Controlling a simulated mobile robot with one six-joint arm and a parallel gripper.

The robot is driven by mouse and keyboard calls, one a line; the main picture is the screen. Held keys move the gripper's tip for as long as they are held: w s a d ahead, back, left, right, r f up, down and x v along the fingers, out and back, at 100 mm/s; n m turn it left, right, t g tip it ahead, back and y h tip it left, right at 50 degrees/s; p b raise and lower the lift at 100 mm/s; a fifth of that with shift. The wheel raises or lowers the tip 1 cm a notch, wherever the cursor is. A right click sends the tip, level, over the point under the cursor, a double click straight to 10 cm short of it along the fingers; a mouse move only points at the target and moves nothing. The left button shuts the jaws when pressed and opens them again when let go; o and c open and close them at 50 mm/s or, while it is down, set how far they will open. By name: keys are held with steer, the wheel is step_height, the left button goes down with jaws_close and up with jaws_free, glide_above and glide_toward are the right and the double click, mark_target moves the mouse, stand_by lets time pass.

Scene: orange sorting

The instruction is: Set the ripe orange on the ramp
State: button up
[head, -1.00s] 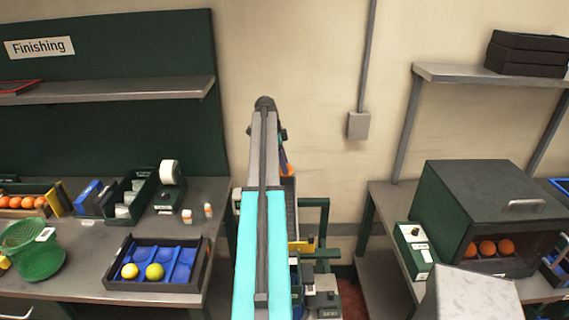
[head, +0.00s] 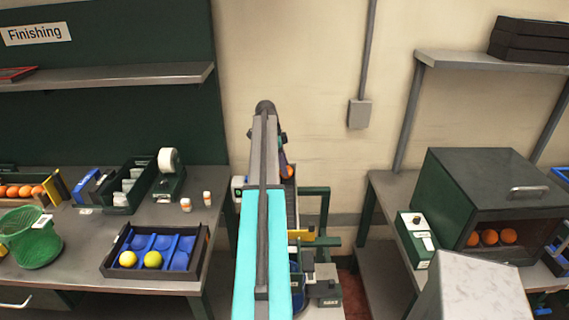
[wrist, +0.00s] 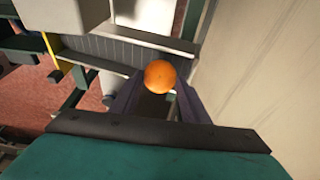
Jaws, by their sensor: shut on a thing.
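The ripe orange (wrist: 160,76) sits between the fingers of my gripper (wrist: 158,98) in the wrist view, and they are shut on it. In the head view the orange (head: 289,171) shows small beside the end of my arm, partly covered by the gripper. A grey slatted strip with raised edges, which looks like the ramp (wrist: 108,51), lies beyond and below the orange in the wrist view. In the head view the ramp (head: 291,208) is mostly hidden behind my arm. I cannot tell how large the gap between orange and ramp is.
A dark tray (head: 204,246) with blue cups and two yellowish fruits stands on the left bench. A green basket (head: 32,240) is at far left. A dark green box (head: 447,190) with several oranges stands right. The wall (wrist: 245,75) is close on the wrist view's right.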

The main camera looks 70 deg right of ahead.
steer(key=shift+f, duration=0.45)
steer(key=o, duration=1.2)
steer(key=shift+c, duration=0.2)
steer(key=shift+r, duration=0.1)
steer(key=shift+d+r, duration=0.1)
steer(key=shift+d+r, duration=0.1)
steer(key=shift+r, duration=0.3)
steer(key=shift+a+r+p, duration=0.2)
steer(key=shift+r+p, duration=1.35)
steer(key=shift+r, duration=2.4)
